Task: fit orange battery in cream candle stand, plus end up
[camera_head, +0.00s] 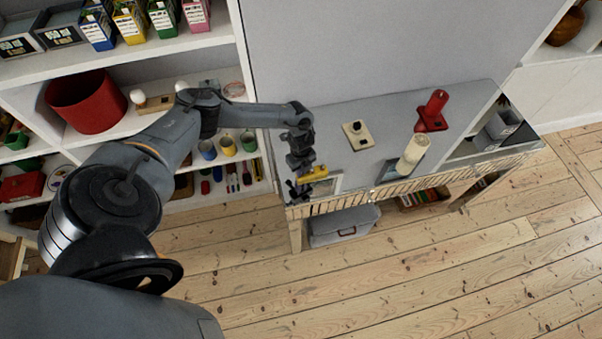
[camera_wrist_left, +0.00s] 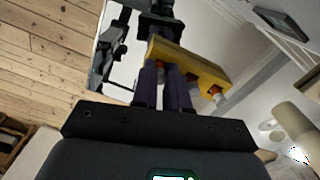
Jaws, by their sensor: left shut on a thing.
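My left gripper (camera_head: 303,178) hangs over the front left edge of the grey-topped cabinet. It is shut on a yellow-orange bar-like piece (camera_head: 314,174), which lies roughly sideways; I cannot tell for sure that it is the battery, nor see a plus mark. In the left wrist view the fingers (camera_wrist_left: 167,72) meet the piece (camera_wrist_left: 205,68), whose underside shows small red and white parts. A cream base with a dark top part (camera_head: 357,134) stands on the cabinet top, right of the gripper. A cream cylinder (camera_head: 411,155) stands further right, near the front edge. Which is the candle stand is unclear.
A red stand-like object (camera_head: 433,111) is at the back right of the cabinet top (camera_head: 390,117). A framed mirror-like panel (camera_head: 328,184) lies close to the gripper. Shelves with a red pot (camera_head: 88,101) and cups (camera_head: 228,146) are left. The cabinet top's middle is mostly free.

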